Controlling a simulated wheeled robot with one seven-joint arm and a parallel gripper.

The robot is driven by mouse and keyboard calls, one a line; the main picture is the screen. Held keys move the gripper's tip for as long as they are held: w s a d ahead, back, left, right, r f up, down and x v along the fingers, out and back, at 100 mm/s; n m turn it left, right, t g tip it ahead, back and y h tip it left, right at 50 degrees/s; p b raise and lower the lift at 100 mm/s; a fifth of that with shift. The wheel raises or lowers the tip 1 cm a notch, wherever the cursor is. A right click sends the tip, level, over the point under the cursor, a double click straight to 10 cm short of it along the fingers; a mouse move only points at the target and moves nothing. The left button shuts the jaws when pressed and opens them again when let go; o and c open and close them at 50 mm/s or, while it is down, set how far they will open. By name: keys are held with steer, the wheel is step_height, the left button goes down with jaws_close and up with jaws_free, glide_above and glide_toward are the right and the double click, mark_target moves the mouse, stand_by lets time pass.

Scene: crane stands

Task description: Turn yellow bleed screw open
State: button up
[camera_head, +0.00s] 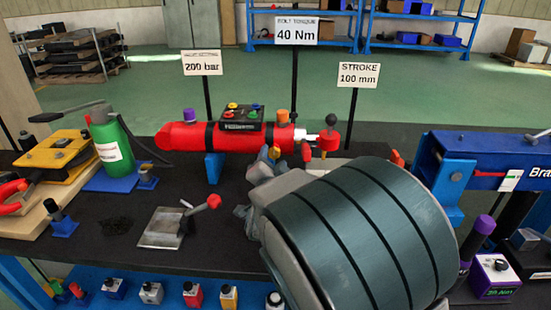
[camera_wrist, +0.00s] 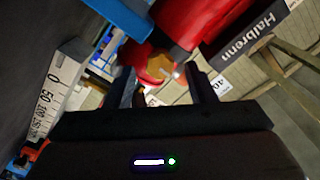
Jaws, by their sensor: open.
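A red cylinder (camera_head: 185,136) lies on the dark bench top, held by blue supports. A small yellow knob (camera_head: 273,152), which looks like the bleed screw, shows low on its near side. In the wrist view the yellow screw (camera_wrist: 158,68) sits beside the red body (camera_wrist: 190,20), ahead of and between the two dark fingers. My gripper (camera_wrist: 165,88) is open, one finger on each side of it in the picture. I cannot tell whether either finger touches it. In the head view my large grey-green arm link hides most of my gripper.
A dark control box (camera_head: 240,119) with coloured buttons sits on the cylinder. A small plate with a red-knobbed lever (camera_head: 165,228) stands in front. A green bottle (camera_head: 112,148) is left, a blue beam (camera_head: 480,160) right. Signs on posts, such as the STROKE sign (camera_head: 359,75), rise behind.

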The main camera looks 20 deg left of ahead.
steer(key=shift+w+a, duration=0.15)
steer(key=shift+w, duration=0.5)
steer(key=c, duration=1)
